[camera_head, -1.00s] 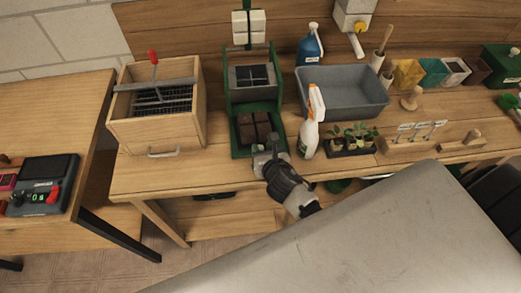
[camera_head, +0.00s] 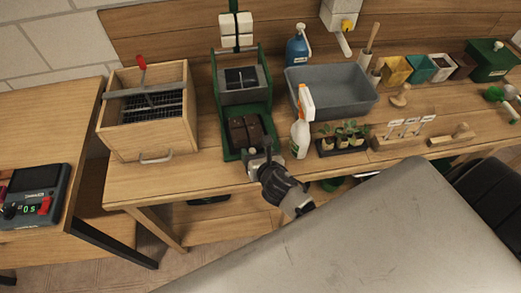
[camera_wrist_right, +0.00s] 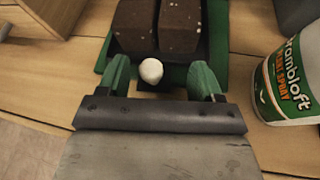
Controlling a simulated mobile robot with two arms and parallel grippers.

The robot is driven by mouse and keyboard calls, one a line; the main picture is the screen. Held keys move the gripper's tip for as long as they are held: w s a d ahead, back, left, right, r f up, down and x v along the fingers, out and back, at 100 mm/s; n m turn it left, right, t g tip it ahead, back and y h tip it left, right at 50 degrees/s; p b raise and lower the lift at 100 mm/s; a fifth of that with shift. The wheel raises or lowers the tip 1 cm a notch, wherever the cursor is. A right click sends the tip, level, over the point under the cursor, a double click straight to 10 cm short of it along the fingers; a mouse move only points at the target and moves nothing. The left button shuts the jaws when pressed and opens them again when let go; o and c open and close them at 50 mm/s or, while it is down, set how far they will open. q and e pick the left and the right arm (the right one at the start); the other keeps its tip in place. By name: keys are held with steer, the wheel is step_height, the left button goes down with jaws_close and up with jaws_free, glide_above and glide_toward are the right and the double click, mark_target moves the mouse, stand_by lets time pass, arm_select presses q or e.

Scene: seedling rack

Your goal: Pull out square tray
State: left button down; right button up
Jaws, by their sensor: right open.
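The green press stand (camera_head: 218,110) stands on the bench, with a grey box-like part in its frame. Brown blocks (camera_head: 244,131) sit side by side low at its front; they show close up in the wrist view (camera_wrist_right: 180,25). A square tray under them is mostly hidden. A white round knob (camera_wrist_right: 151,71) sticks out in front of the blocks. My right gripper (camera_head: 261,156) is at the front of the stand. In the wrist view its green fingers (camera_wrist_right: 160,78) are apart, one on each side of the knob, with gaps showing. My left gripper is out of view.
A white spray bottle (camera_head: 300,135) stands close to the right of my right gripper. A wooden box (camera_head: 150,135) with a front handle is to the left. A grey basin (camera_head: 345,108) and a seedling tray (camera_head: 342,148) are to the right.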

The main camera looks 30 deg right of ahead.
steer(key=v, duration=1)
steer(key=shift+b, duration=0.45)
steer(key=shift+s+r, duration=0.1)
steer(key=shift+r, duration=0.05)
steer(key=s+r+m+g+y, duration=0.1)
steer(key=s+m+g, duration=0.5)
steer(key=m, duration=1)
steer(key=s+r+m+g, duration=0.1)
steer(key=s+m+g, duration=0.45)
steer(key=m, duration=0.95)
step_height(320, 180, down, 26)
steer(key=s+b, duration=0.1)
steer(key=s, duration=0.1)
steer(key=s+d+f, duration=0.1)
steer(key=s+f, duration=0.7)
steer(key=f, duration=0.1)
steer(key=s+d+f+g+b, duration=0.1)
steer(key=s+d+f, duration=0.1)
steer(key=s+f, duration=0.6)
steer(key=shift+s+d+f, duration=0.25)
steer(key=shift+s+f, duration=0.1)
steer(key=shift+f, duration=0.05)
